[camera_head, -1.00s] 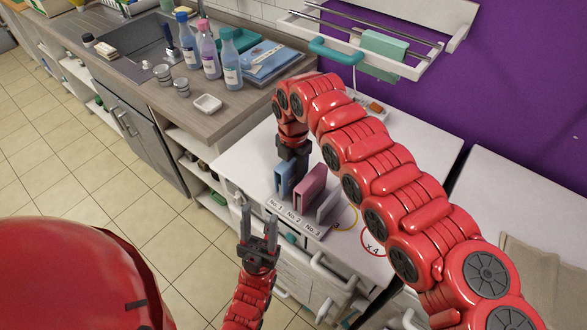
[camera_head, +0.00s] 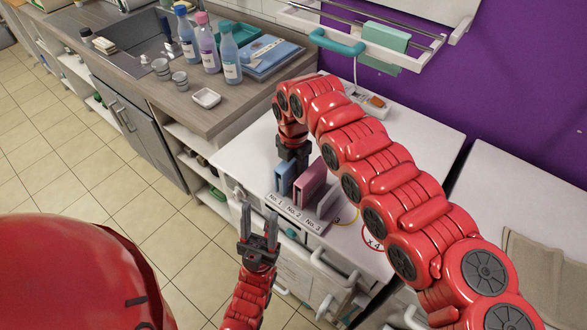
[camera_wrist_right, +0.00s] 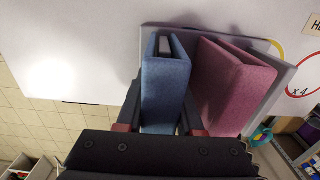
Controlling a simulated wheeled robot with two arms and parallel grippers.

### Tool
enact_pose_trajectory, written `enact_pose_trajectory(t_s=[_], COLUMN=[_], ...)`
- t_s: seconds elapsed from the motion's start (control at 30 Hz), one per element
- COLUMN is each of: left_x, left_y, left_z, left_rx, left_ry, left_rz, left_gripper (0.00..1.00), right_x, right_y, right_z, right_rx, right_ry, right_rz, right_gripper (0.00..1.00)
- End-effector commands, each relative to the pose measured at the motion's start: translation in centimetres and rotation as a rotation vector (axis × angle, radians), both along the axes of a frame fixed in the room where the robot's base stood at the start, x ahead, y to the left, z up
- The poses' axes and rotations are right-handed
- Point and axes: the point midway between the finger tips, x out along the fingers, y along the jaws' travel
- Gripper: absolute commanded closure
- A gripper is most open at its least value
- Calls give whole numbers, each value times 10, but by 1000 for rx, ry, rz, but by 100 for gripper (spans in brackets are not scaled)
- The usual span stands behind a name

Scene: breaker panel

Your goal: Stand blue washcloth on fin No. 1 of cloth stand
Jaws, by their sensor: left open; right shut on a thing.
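The blue washcloth (camera_head: 283,177) is folded over at the No. 1 place of the cloth stand (camera_head: 293,214). In the right wrist view the blue washcloth (camera_wrist_right: 166,85) stands upright, with a grey edge showing inside its fold. My right gripper (camera_head: 291,163) reaches down from above and is shut on the blue washcloth, one finger on each side. A pink washcloth (camera_head: 311,184) stands on fin No. 2, beside the blue one. Fin No. 3 (camera_head: 328,200) is bare grey. My left gripper (camera_head: 259,224) is open and empty in front of the counter.
Bottles (camera_head: 230,55) and a white dish (camera_head: 206,98) stand on the wooden counter. The white top left of the stand is clear.

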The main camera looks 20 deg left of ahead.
Motion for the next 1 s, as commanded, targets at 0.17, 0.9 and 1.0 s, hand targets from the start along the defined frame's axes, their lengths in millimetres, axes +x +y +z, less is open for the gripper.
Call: enact_pose_trajectory(t_s=[0.17, 0.9, 1.0], left_x=[0, 0, 0], left_y=[0, 0, 0], left_z=[-2, -14, -19], left_rx=[0, 0, 0], left_ry=[0, 0, 0], left_rz=[0, 0, 0], left_gripper=[50, 50, 50], right_x=[0, 1, 2], right_y=[0, 0, 1], right_z=[-2, 38, 66], right_rx=[0, 1, 3], right_ry=[0, -4, -7], right_rz=[0, 0, 1], right_gripper=[57, 29, 29])
